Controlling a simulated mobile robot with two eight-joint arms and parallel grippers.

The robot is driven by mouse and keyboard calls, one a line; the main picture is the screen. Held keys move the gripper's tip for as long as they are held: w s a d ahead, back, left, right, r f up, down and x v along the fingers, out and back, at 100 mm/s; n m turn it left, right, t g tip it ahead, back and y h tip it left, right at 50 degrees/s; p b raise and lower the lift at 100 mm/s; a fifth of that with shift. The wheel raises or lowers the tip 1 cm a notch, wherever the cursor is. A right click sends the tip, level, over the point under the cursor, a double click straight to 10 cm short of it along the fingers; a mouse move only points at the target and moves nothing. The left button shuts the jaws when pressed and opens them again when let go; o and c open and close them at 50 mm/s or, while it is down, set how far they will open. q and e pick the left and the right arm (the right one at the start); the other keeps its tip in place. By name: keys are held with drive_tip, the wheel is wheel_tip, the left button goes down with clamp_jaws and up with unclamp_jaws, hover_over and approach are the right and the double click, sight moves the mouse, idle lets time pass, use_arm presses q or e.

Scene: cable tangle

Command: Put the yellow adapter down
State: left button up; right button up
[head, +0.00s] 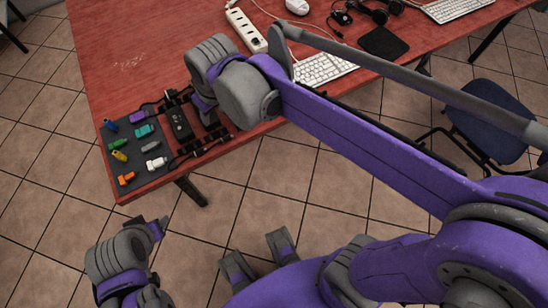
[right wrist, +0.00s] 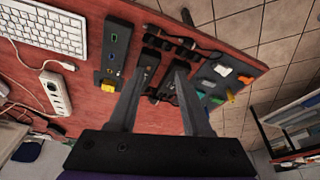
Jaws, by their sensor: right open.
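My right gripper (right wrist: 162,78) is open, its two fingers apart over the black power strips in the right wrist view. In the head view its hand (head: 240,92) hangs over the table's near edge, with the fingertips mostly hidden. A yellow adapter (head: 120,156) lies on the dark mat (head: 107,166). It also shows near the mat's edge in the right wrist view (right wrist: 231,96). A second yellow piece (right wrist: 107,86) sits at the end of a dark strip (right wrist: 115,50), left of the gripper. My left gripper (head: 130,258) is low at bottom left, away from the table; its jaw state is unclear.
Several other adapters, including orange (head: 126,178), white (head: 156,163) and teal (head: 144,131), lie on the mat. Black power strips (head: 180,122) stand beside it. A white power strip (head: 246,30) and keyboard (head: 322,68) lie farther right. The red tabletop (head: 130,60) behind the mat is clear.

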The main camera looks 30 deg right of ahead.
drive_tip(key=s+d+f+m+t, duration=0.1)
drive_tip(key=s+d+f, duration=0.3)
drive_tip(key=s, duration=0.4)
drive_tip(key=s+d+f+m+h, duration=0.1)
drive_tip(key=s+d+f+m, duration=0.1)
drive_tip(key=s+d+f, duration=0.3)
drive_tip(key=s+d, duration=0.2)
drive_tip(key=shift+s+d+m+t, duration=0.15)
drive_tip(key=shift+s+m+t, duration=0.25)
wheel_tip(320, 180, up, 7)
drive_tip(key=w+p, duration=0.1)
drive_tip(key=p, duration=0.5)
drive_tip(key=shift+w, duration=0.25)
drive_tip(key=shift+w+f, duration=0.1)
